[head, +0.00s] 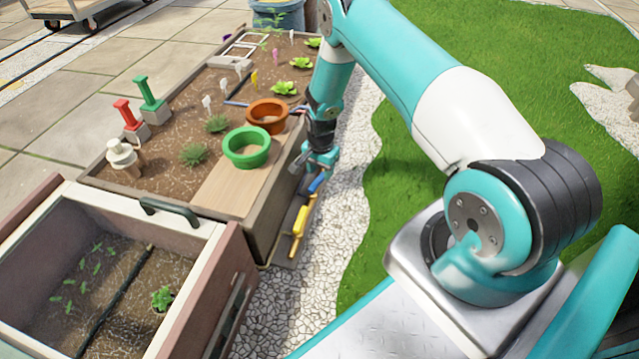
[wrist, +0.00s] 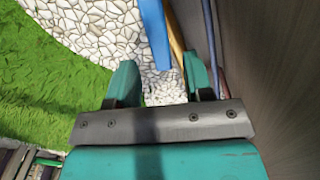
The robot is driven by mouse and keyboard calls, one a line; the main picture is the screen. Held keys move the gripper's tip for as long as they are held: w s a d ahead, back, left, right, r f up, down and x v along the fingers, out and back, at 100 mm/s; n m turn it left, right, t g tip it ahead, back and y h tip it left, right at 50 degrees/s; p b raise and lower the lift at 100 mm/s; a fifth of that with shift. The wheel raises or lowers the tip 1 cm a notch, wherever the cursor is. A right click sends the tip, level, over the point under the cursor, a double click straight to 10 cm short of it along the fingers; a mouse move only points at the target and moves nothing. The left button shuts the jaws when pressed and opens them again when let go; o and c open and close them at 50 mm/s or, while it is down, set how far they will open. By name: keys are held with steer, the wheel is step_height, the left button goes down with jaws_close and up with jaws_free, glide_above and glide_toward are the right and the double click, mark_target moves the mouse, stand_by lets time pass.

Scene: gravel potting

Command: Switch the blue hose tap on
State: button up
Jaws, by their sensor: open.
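My gripper (head: 316,162) is at the right outer side of the wooden planter bed, pointing down. In the wrist view my gripper (wrist: 162,80) is open, its two teal fingers apart with nothing between them. A long blue piece (head: 317,184) sits just below and beside my gripper; it also shows in the wrist view (wrist: 155,35), beyond the fingertips and near the top edge. I cannot tell whether it is the tap's lever or a tool handle. No tap body is clearly visible; my gripper and arm may hide part of that side.
A yellow handle (head: 301,221) hangs low on the planter's side. The planter wall (wrist: 262,70) is close on the right in the wrist view. Green (head: 247,147) and terracotta (head: 267,113) pots stand on the bed. White gravel (head: 345,190) and grass (head: 385,215) are free.

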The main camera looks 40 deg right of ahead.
mark_target(322, 178)
steer(key=shift+f+b, duration=0.5)
steer(key=shift+f, duration=0.9)
jaws_close()
steer(key=shift+s+r+m+p, duration=0.25)
steer(key=shift+m+p, duration=0.15)
steer(key=shift+p, duration=0.2)
steer(key=shift+s+d+f+m, duration=0.1)
steer(key=shift+f+m, duration=0.1)
steer(key=shift+m, duration=0.2)
jaws_free()
step_height(322, 178, up, 17)
steer(key=p, duration=0.9)
steer(key=shift+r+p, duration=0.2)
steer(key=shift+p, duration=0.2)
